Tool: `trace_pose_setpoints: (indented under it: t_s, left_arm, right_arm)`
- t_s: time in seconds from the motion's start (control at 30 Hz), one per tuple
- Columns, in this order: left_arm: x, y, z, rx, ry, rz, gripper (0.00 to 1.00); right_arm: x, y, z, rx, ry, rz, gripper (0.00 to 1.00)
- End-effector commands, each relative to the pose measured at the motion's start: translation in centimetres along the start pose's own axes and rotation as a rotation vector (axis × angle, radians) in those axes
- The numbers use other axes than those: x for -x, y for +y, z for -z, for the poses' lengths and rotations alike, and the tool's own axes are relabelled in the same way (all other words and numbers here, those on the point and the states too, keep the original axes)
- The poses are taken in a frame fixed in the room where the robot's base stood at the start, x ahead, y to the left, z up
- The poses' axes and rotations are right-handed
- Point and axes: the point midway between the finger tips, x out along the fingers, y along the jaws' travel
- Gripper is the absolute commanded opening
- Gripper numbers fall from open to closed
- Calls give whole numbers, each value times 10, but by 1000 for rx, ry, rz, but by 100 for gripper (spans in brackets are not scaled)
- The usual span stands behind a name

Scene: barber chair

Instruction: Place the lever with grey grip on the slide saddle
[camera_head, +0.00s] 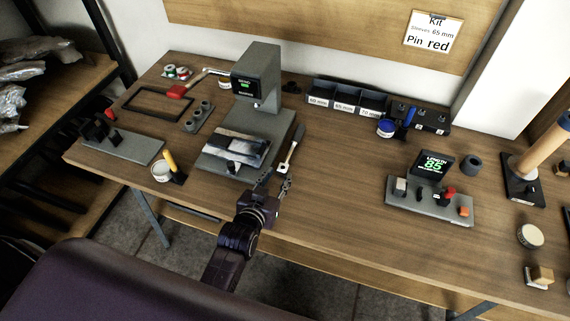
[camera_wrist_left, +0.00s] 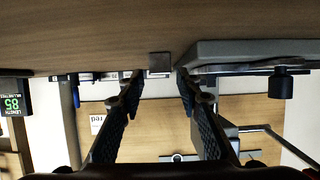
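The slide (camera_head: 238,146) with a pale top sits on the machine's base; I cannot clearly make out the saddle. My right gripper is not in view.
A white cup (camera_head: 161,171) and a yellow-handled tool (camera_head: 171,164) stand left of the machine. Labelled bins (camera_head: 345,98) stand at the back. A grey length gauge (camera_head: 430,203) showing 85 stands right. The table between lever and gauge is clear.

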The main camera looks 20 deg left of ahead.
Motion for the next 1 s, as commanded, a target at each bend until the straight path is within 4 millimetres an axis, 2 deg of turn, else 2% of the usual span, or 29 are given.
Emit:
trace_pose_setpoints:
  t_s: [0.4, 0.77, 0.83, 1.0]
  left_arm:
    - [-44, 0, 1, 1, -1, -2, 32]
    - [-52, 0, 0, 2, -1, -2, 32]
    - [-52, 0, 0, 2, -1, -2, 28]
    - [-52, 0, 0, 2, -1, -2, 9]
  right_arm:
    - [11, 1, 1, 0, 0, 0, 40]
    - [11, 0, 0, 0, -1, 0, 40]
    - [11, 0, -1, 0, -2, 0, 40]
    - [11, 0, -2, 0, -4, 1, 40]
